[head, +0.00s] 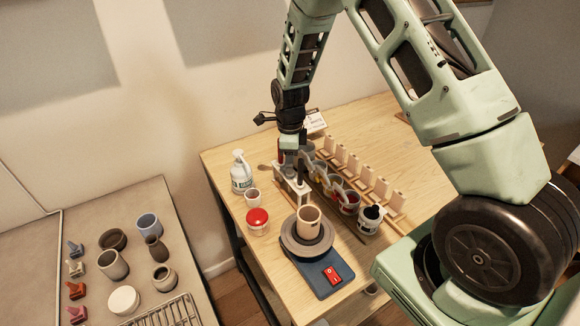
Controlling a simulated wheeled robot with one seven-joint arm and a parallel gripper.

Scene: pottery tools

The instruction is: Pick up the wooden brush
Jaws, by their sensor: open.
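My gripper (294,168) points down over the far part of the wooden table (410,140), seen small and partly dark in the head view. Its jaws are open, and I make out nothing held between them. It is just above or beside a small white stand (291,187), and I cannot tell whether they touch. I cannot clearly pick out the wooden brush; it may be hidden by my gripper or among the thin tools around the stand.
A white bottle (241,174), a white cup (252,197) and a red-lidded jar (258,221) stand left of the stand. A pottery wheel (306,251) bears a beige pot (308,223). Several paint jars (348,203) and a row of pale blocks (366,177) stand to the right.

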